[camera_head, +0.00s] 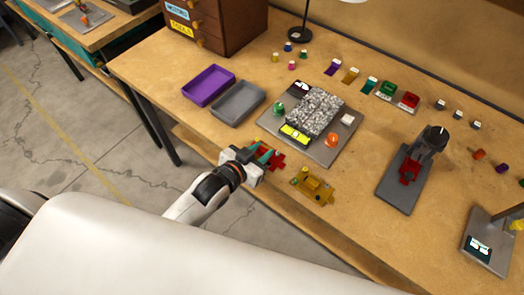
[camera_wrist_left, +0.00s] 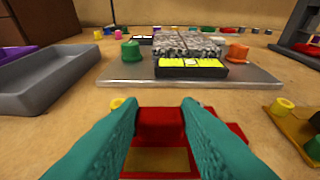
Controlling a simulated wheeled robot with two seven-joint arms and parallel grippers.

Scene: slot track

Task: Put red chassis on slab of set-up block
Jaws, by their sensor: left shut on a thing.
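The red chassis (camera_head: 277,161) is between the teal fingers of my left gripper (camera_head: 265,154), low over the front part of the table. In the left wrist view, the gripper (camera_wrist_left: 160,108) is shut on the red chassis (camera_wrist_left: 160,126), with a finger on each side. I cannot tell whether the chassis touches the table. The set-up block's speckled grey slab (camera_head: 315,110) lies on a grey plate (camera_head: 318,155), beyond the gripper. The slab (camera_wrist_left: 188,43) also shows ahead in the left wrist view, and its top looks bare. My right gripper is not in view.
A yellow chassis (camera_head: 313,187) lies right of the gripper. A green knob (camera_head: 279,108) and an orange knob (camera_head: 332,140) flank the slab. Purple (camera_head: 209,86) and grey (camera_head: 238,103) trays stand to the left, a dark press (camera_head: 410,175) to the right.

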